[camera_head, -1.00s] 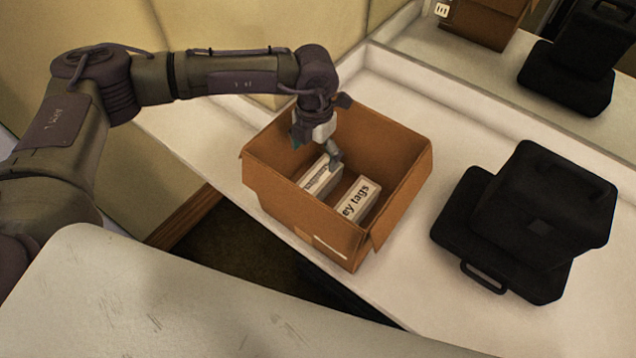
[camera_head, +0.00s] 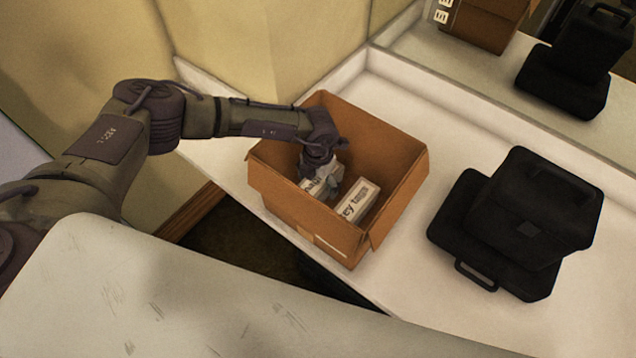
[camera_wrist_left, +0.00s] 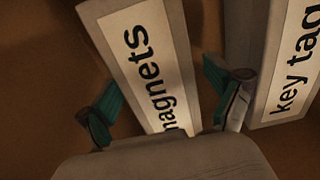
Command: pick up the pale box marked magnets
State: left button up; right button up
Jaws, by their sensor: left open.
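The pale box marked magnets (camera_wrist_left: 140,60) stands inside the open cardboard box (camera_head: 395,175). In the left wrist view it lies between the two fingers of my left gripper (camera_wrist_left: 165,105), which is open, with one finger on each side. I cannot tell whether the fingers touch it. In the head view my left gripper (camera_head: 328,183) is down inside the cardboard box and hides much of the magnets box (camera_head: 312,187). My right gripper is not in view.
A second pale box marked key tags (camera_head: 357,203) stands close to the right of the magnets box; it also shows in the left wrist view (camera_wrist_left: 285,70). The cardboard walls surround both. Black cases (camera_head: 515,225) lie on the white counter (camera_head: 400,290) to the right.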

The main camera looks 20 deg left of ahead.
pick_arm(q)
jog(key=c, duration=1.5)
jog(key=shift+r, duration=0.1)
